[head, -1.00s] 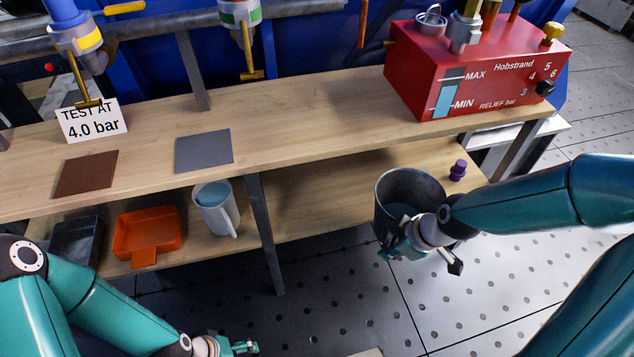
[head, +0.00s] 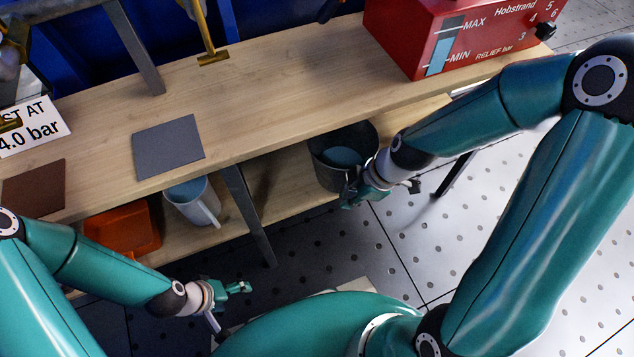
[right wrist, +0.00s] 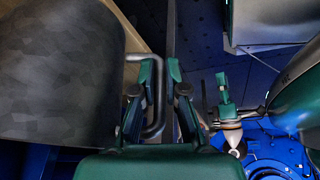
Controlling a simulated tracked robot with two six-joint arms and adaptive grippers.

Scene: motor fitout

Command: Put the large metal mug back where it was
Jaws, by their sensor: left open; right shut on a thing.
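The large metal mug (head: 326,172) is dark grey, upright, and holds blue liquid. It is at the lower shelf, partly under the tabletop edge; I cannot tell whether its base touches the shelf. My right gripper (head: 362,192) is shut on the mug's handle at its near right side. In the right wrist view the mug (right wrist: 60,70) fills the left, and its handle (right wrist: 155,105) passes between the fingers (right wrist: 163,85). My left gripper (head: 240,287) is open and empty, low in front of the bench.
On the lower shelf (head: 285,190) a white mug (head: 188,208) with blue liquid and an orange tray (head: 115,235) stand left of the bench leg (head: 247,215). The tabletop (head: 270,105) above carries a grey mat (head: 168,147), a brown mat (head: 35,188) and a red box (head: 410,45).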

